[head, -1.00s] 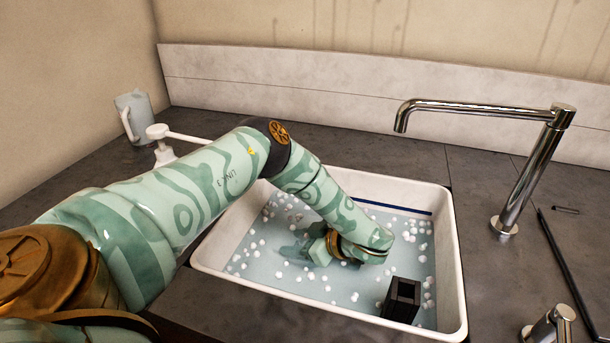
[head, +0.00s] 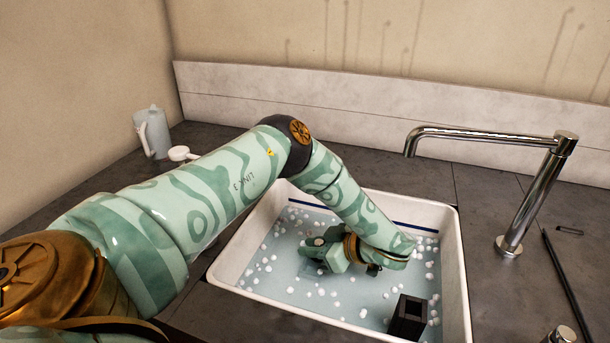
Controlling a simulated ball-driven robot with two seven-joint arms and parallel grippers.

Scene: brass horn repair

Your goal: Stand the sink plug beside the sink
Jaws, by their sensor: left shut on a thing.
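The white sink (head: 459,270) holds bluish water with white foam bits. My left arm reaches over its rim, and my left gripper (head: 320,254) is low inside the basin, near the middle. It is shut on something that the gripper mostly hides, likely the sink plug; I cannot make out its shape. My right gripper is not in view.
A black box-shaped thing (head: 408,317) stands in the sink's front right. A chrome tap (head: 527,195) rises right of the sink. A pale jug (head: 153,132) stands at the far left. A thin dark rod (head: 566,280) lies on the right counter (head: 495,290).

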